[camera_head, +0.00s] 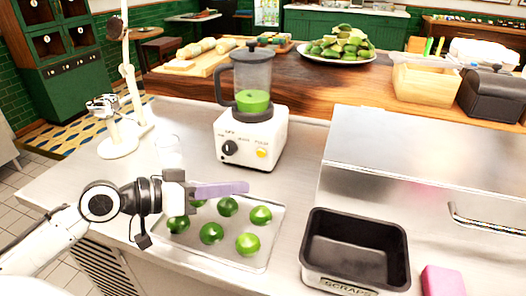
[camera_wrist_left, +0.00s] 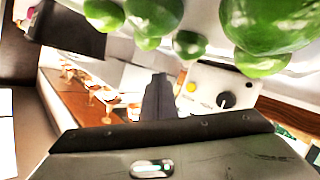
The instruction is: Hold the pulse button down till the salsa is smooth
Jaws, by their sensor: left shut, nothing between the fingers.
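The blender (camera_head: 251,110) stands upright on the steel counter, with green salsa (camera_head: 252,99) low in its clear jug. Its white base (camera_head: 232,138) has a black dial (camera_head: 230,148) and a yellow pulse button (camera_head: 262,153). In the left wrist view, the button (camera_wrist_left: 191,87) and dial (camera_wrist_left: 226,100) appear tilted. My left gripper (camera_head: 245,188) is shut and empty, its fingers over the tray in front of the blender, apart from the button. Its closed fingers also show in the left wrist view (camera_wrist_left: 158,97). My right gripper is not in view.
A metal tray (camera_head: 262,255) with several green limes (camera_head: 248,243) lies under my left gripper. A clear glass (camera_head: 168,152) stands left of the blender. A black scraps bin (camera_head: 355,280) and pink block (camera_head: 443,281) are at right. A wooden ledge (camera_head: 300,90) runs behind.

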